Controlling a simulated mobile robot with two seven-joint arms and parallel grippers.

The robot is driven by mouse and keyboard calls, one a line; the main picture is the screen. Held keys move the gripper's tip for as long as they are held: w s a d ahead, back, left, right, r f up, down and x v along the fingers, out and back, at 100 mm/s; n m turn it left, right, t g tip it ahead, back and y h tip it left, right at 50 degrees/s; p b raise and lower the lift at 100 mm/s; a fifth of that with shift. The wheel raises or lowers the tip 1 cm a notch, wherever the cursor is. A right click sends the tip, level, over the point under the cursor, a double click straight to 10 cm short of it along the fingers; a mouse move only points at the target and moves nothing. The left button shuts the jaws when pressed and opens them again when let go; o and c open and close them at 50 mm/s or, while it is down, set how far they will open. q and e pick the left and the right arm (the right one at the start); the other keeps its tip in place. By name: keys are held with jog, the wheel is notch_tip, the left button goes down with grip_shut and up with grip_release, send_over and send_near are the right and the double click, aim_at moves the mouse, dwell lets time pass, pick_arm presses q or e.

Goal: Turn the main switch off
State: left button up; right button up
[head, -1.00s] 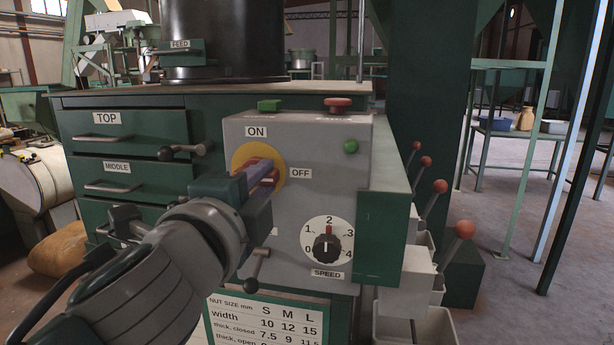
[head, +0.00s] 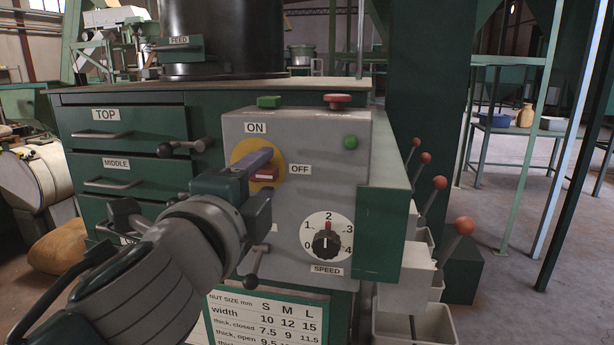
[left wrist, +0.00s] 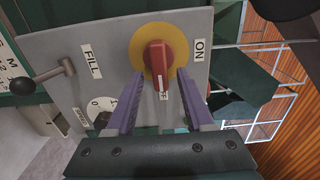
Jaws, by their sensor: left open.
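The main switch is a red handle (head: 267,175) on a yellow disc (head: 241,153), on the front of a grey control box (head: 300,215). In the head view the handle points right, toward the OFF label (head: 300,169). In the left wrist view the red handle (left wrist: 158,62) points down to a partly covered OFF label, and the ON label (left wrist: 200,50) is off to the right. My left gripper (left wrist: 161,75) is open, its purple fingers on either side of the handle with gaps showing. In the head view the left gripper (head: 260,162) covers part of the disc. My right gripper is not in view.
A speed dial (head: 326,243) sits low on the box, with a small lever (head: 254,262) left of it. A green button (head: 269,102) and a red button (head: 337,101) are on top. Several red-knobbed levers (head: 464,226) stand right of the box.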

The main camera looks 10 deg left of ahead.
pick_arm(q)
jog(key=s, duration=1)
jog(key=shift+a, duration=0.2)
jog(key=s+a+f+n+g+y+p, duration=0.1)
jog(key=s+a+n+g+y+p, duration=0.2)
jog(key=s+a+n+g+p, duration=0.65)
jog(key=s+d+n+g+h+p, duration=0.1)
jog(key=s+d+n+g+p, duration=0.1)
jog(key=s+n, duration=0.3)
jog(key=s+d+n+g+h+p, duration=0.1)
jog(key=s+d+n+g+p, duration=0.15)
jog(key=s, duration=0.45)
notch_tip(320, 180, up, 37)
jog(key=p, duration=3.6)
jog(key=shift+s+h+p, duration=0.2)
jog(key=shift+h+p, duration=0.1)
jog(key=shift+p, duration=0.05)
